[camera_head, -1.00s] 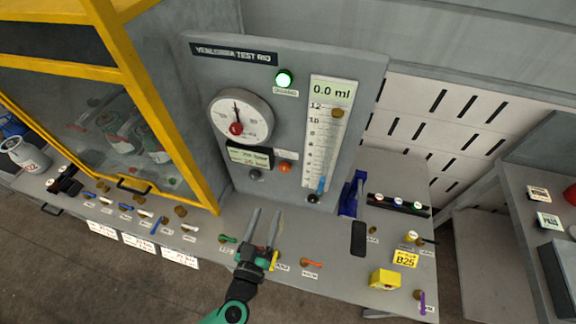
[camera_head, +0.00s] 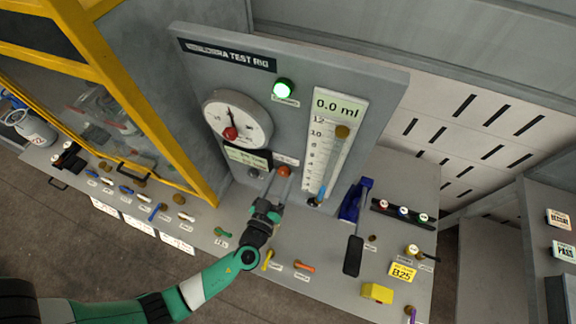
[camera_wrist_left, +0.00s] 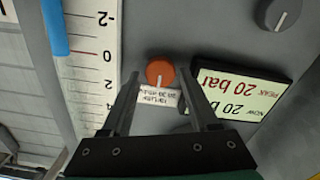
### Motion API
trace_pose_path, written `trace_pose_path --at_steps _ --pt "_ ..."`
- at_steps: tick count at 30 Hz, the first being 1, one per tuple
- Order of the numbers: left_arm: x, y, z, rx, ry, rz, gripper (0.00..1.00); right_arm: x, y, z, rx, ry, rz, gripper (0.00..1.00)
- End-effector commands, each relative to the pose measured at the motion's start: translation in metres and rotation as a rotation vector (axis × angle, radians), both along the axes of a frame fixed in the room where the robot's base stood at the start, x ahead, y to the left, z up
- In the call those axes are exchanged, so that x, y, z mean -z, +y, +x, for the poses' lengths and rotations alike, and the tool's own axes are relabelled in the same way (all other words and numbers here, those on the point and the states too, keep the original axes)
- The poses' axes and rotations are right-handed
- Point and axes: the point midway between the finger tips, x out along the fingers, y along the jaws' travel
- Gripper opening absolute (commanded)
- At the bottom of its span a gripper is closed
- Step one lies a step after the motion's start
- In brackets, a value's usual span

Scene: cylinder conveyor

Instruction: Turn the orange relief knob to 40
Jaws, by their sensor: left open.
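The orange relief knob (camera_head: 283,171) is on the grey panel, below the dial gauge. In the left wrist view the orange knob (camera_wrist_left: 160,72) has a pale pointer line and a small white label partly hidden by a finger. My left gripper (camera_head: 278,180) points up at the panel in the head view. In the left wrist view its open fingers (camera_wrist_left: 163,88) stand on either side below the knob, apart from it. The display (camera_wrist_left: 238,97) reads 20 bar, upside down, with a peak of 20 bar. My right gripper is not in view.
The dial gauge (camera_head: 238,118) is above the knob. Several coloured valve levers line the bench top.

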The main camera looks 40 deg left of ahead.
Motion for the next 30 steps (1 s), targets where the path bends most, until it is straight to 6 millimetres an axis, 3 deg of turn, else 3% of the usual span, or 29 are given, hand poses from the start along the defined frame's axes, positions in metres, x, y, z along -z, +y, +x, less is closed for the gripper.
trace_pose_path --at_steps 11,21,30 --pt "0.0006 0.0031 0.0031 -0.003 0.001 0.001 0.61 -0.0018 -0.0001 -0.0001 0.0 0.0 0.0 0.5" --pt "0.0003 0.003 0.003 -0.002 0.0 0.001 0.0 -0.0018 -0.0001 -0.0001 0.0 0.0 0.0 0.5" --pt "0.0008 0.0029 0.0031 -0.002 0.008 0.021 0.0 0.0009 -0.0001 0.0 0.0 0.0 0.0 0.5"
